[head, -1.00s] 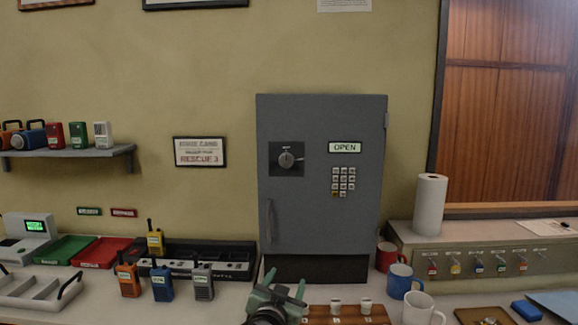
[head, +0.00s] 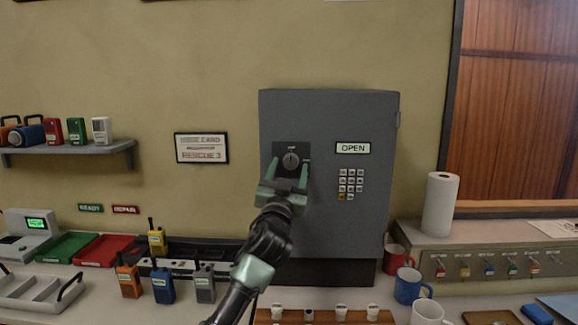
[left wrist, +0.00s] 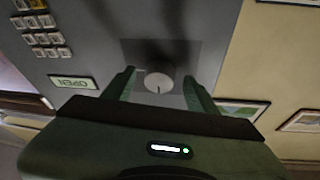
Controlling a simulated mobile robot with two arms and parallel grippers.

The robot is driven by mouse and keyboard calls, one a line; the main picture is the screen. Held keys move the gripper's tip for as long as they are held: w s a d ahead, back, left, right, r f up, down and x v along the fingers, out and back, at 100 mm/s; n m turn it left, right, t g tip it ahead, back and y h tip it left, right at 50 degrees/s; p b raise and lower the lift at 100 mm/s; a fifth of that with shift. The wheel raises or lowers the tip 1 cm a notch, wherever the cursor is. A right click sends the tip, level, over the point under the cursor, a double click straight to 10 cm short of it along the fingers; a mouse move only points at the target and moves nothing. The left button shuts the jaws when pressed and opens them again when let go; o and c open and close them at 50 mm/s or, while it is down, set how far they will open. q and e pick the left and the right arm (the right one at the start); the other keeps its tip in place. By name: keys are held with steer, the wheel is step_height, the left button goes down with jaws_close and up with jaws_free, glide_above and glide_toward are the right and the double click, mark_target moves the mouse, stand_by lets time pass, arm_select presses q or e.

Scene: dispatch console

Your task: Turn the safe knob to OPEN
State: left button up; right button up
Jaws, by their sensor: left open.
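The grey safe (head: 340,230) stands upright against the wall in the head view. Its round knob (head: 290,160) sits on a dark square plate at the upper left of the door. In the left wrist view the knob (left wrist: 158,82) lies between the two fingers. My left gripper (head: 289,172) is open in front of the plate, one finger on each side of the knob; I cannot tell if they touch it. A sign reading OPEN (head: 353,148) is to the right of the knob. The door handle is hidden behind my left arm. My right gripper is not in view.
A keypad (head: 351,184) is on the door right of the gripper. Several radios (head: 162,284) stand on the counter at the left. Mugs (head: 408,286) stand to the right of the safe, and a paper towel roll (head: 439,204) is beyond them.

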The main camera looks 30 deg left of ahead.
arm_select(q)
steer(key=shift+r, duration=0.1)
jaws_close()
steer(key=shift+r+m+p, duration=0.15)
steer(key=shift+m+p, duration=0.55)
steer(key=m+h+p, duration=0.1)
steer(key=m+p, duration=0.2)
steer(key=p, duration=0.1)
steer(key=m+h+p, duration=0.2)
steer(key=m+p, duration=0.1)
steer(key=m, duration=0.1)
steer(key=r+m+g+h+p, duration=0.1)
steer(key=m+h+p, duration=0.1)
steer(key=m+p, duration=0.1)
steer(key=shift+s+a+m+p, duration=0.2)
steer(key=shift+a+m+p, duration=0.2)
steer(key=shift+p, duration=0.45)
steer(key=m+g+h+p, duration=0.1)
steer(key=m, duration=0.1)
steer(key=shift+m, duration=0.4)
steer(key=m+g, duration=0.2)
steer(key=m, duration=0.3)
steer(key=shift+d+p, duration=0.1)
steer(key=shift+p, duration=0.2)
jaws_free()
